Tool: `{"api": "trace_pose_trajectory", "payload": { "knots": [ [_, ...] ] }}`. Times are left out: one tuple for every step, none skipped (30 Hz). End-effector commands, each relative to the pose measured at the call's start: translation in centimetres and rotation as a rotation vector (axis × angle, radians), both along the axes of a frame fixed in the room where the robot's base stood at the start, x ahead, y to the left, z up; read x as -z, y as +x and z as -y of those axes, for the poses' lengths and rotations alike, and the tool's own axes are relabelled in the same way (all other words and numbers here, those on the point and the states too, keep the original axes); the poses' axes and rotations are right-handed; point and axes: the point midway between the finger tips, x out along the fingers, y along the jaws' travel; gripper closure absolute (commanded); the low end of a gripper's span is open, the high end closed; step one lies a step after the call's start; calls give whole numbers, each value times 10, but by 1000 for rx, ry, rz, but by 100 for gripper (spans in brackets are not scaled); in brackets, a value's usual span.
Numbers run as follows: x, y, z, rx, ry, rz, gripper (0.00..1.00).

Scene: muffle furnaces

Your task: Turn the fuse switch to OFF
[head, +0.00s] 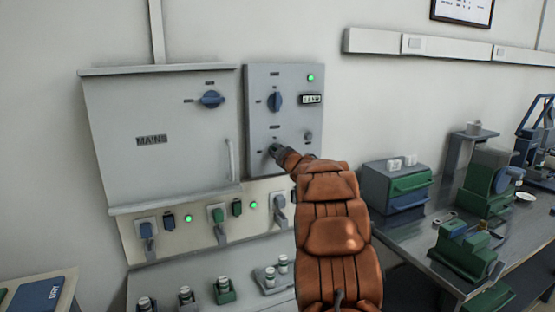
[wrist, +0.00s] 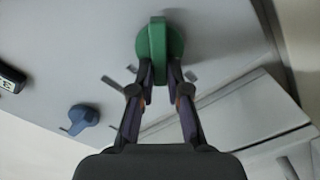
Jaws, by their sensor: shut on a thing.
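A grey control panel (head: 288,119) on the wall carries a blue rotary knob (head: 275,101) in its upper part. Below it, my gripper (head: 275,149) is at a lower knob, which it mostly hides in the head view. In the wrist view this is a green round rotary switch (wrist: 159,38) with a raised bar. My gripper (wrist: 160,76) is closed with its fingertips on both sides of the bar. The bar stands upright in that picture. Small label marks lie left and right of it; I cannot read them.
The MAINS cabinet (head: 165,140) with a blue knob (head: 211,99) is left of the panel. The panel has a lit green lamp (head: 310,77) and a small display (head: 311,99). Sockets with plugs are below. A bench (head: 420,250) with green equipment stands at the right.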

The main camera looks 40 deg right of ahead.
Motion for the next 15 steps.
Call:
{"api": "trace_pose_trajectory", "payload": {
  "knots": [
    [5, 0, -1, -2, -45, -13, 100],
    [5, 0, -1, -2, -74, -23, 100],
    [5, 1, -2, -2, -109, -35, 100],
    [6, 0, -2, -2, -136, -45, 100],
    [6, 1, -2, -1, -164, -53, 100],
    [6, 1, -2, -1, -198, -66, 100],
    [6, 1, -3, -1, -227, -75, 100],
    [6, 1, -3, -1, -252, -84, 100],
    [7, 1, -3, 0, -288, -96, 100],
    [7, 1, -3, 0, -315, -105, 100],
    [7, 1, -4, 0, -339, -114, 100],
    [7, 1, -4, 0, -373, -126, 100],
    [8, 1, -4, 1, -396, -134, 100],
    [8, 1, -4, 1, -419, -143, 100],
    [9, 1, -4, 1, -448, -152, 100]
  ]
}}
